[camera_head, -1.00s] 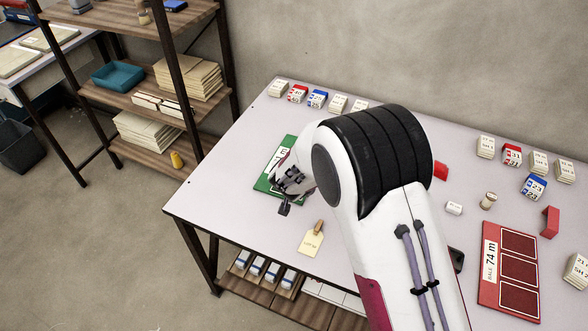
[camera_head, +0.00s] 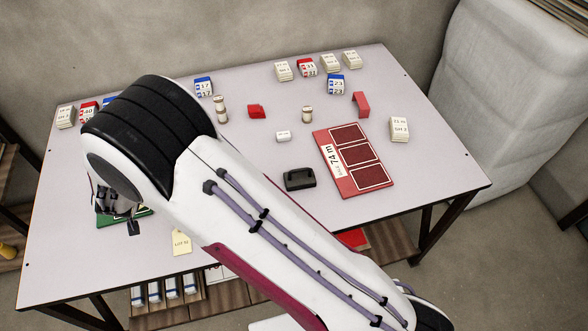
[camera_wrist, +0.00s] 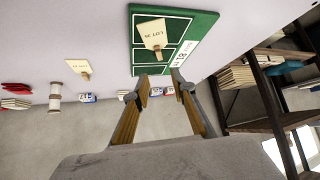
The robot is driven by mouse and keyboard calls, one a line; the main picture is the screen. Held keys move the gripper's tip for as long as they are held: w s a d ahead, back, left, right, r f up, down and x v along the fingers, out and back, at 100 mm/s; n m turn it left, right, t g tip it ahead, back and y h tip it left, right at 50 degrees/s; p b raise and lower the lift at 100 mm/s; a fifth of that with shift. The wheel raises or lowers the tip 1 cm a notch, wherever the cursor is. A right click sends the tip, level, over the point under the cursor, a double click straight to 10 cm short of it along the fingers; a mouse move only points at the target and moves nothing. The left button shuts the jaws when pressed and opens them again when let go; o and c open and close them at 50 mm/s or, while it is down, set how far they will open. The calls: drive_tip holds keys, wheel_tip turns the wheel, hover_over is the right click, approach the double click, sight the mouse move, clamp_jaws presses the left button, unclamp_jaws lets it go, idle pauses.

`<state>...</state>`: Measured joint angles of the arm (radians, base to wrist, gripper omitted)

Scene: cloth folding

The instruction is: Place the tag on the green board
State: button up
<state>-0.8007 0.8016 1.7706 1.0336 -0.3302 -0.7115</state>
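The green board (camera_wrist: 203,32) lies on the table, with dark green panels and a white label strip. In the head view the board (camera_head: 146,210) is mostly hidden by my arm. In the wrist view a cream tag marked LOT (camera_wrist: 151,33) lies over the board's panels; contact is hard to judge. A second cream tag (camera_wrist: 79,66) lies on the bare table beside the board. The head view shows a LOT tag (camera_head: 181,243) near the front edge. My gripper (camera_wrist: 161,84) is open and empty, fingertips apart and clear of the tags. It also shows at the board (camera_head: 134,226).
A red board (camera_head: 352,160) with three panels lies at the right, beside a black object (camera_head: 299,179). A red block (camera_head: 257,111), spools (camera_head: 307,114) and several small number stacks stand towards the back. The table centre front is mostly clear. A shelf (camera_wrist: 270,70) stands beside the table.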

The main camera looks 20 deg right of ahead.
drive_tip(key=d+r+y, duration=0.1)
drive_tip(key=d+r, duration=0.3)
drive_tip(key=r, duration=0.3)
drive_tip(key=d+r, duration=0.4)
drive_tip(key=r, duration=0.4)
drive_tip(key=s+d+r+g, duration=0.1)
drive_tip(key=s+d+r, duration=0.5)
drive_tip(key=d+r, duration=0.45)
drive_tip(key=s+d+m+g+h, duration=0.1)
drive_tip(key=s+d+m+h, duration=0.3)
drive_tip(key=s+d, duration=2.1)
drive_tip(key=shift+s+d+r+g+h, duration=0.25)
drive_tip(key=shift+d+r+g+h, duration=0.1)
drive_tip(key=shift+d, duration=0.3)
